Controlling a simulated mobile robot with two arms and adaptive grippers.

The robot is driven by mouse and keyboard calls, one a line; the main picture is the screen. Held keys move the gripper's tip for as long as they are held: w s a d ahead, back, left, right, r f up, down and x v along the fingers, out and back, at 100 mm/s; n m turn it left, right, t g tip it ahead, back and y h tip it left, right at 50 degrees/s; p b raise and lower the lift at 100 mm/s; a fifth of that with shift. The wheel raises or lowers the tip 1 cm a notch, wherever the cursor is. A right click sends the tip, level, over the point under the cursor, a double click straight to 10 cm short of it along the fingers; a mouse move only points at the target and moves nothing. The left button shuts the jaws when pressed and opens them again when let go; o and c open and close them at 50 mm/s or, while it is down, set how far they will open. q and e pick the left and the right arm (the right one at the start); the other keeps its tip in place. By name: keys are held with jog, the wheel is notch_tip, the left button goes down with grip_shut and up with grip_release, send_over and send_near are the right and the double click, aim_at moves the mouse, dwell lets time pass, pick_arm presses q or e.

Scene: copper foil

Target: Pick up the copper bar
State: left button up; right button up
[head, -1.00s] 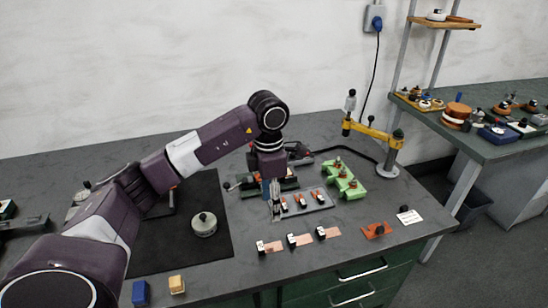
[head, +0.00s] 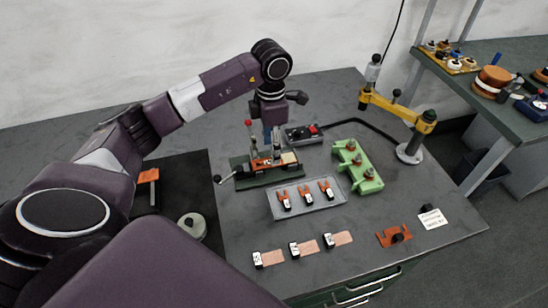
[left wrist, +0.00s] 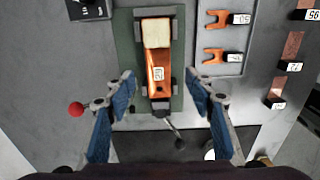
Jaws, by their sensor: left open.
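An orange copper bar (left wrist: 158,62) with a small white label lies in a green-based clamping fixture (left wrist: 123,50) in the left wrist view. A cream block (left wrist: 156,33) covers or adjoins its far end. In the head view the bar (head: 262,163) shows only partly in the fixture (head: 245,182), behind my fingers. My left gripper (left wrist: 160,92) is open, with one blue-padded finger on each side of the bar's near part. In the head view it (head: 263,145) points down over the fixture. I cannot tell whether the fingers touch anything. My right gripper is out of view.
A red-knobbed lever (left wrist: 76,109) and a black-knobbed crank (left wrist: 179,143) stand close to the fingers. A grey tray (head: 333,205) of copper forks, a green rack (head: 357,165) and labelled copper strips (head: 307,247) lie nearby. A yellow arm stand (head: 400,110) is at right.

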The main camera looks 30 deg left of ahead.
pick_arm(q)
notch_tip(320, 180, down, 4)
jog(key=shift+w+a+r+p, duration=0.1)
jog(key=shift+w+r+p, duration=0.05)
jog(key=shift+p, duration=0.45)
jog(key=shift+f, duration=0.2)
jog(key=c, duration=1.2)
grip_shut()
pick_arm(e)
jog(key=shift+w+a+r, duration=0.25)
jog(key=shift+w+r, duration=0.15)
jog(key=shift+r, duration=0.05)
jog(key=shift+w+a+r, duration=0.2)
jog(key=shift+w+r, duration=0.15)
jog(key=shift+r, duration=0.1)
